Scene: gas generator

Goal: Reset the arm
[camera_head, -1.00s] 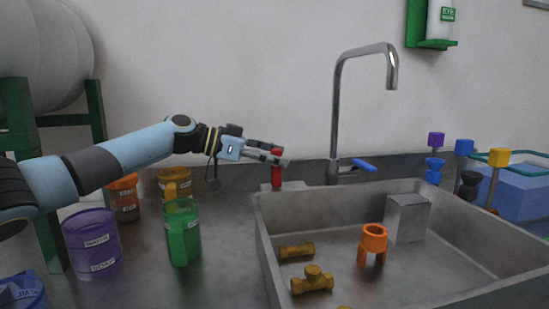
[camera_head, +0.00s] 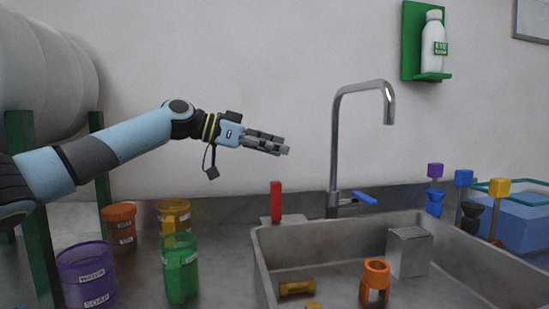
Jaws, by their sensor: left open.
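My left gripper (camera_head: 272,146) hangs in the air left of the tap, its fingers pointing right. It is open, with nothing seen between the fingers. The red handle (camera_head: 276,201) stands upright on a small base on the counter below it, clear of the fingers. My left arm reaches in from the left edge. My right gripper does not show.
A sink (camera_head: 350,234) with a tap (camera_head: 336,150) holds an orange part (camera_head: 375,280), a brass piece (camera_head: 297,288) and a grey box (camera_head: 409,251). Purple (camera_head: 87,275), green (camera_head: 180,268), orange (camera_head: 121,224) and yellow (camera_head: 173,214) containers stand at left.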

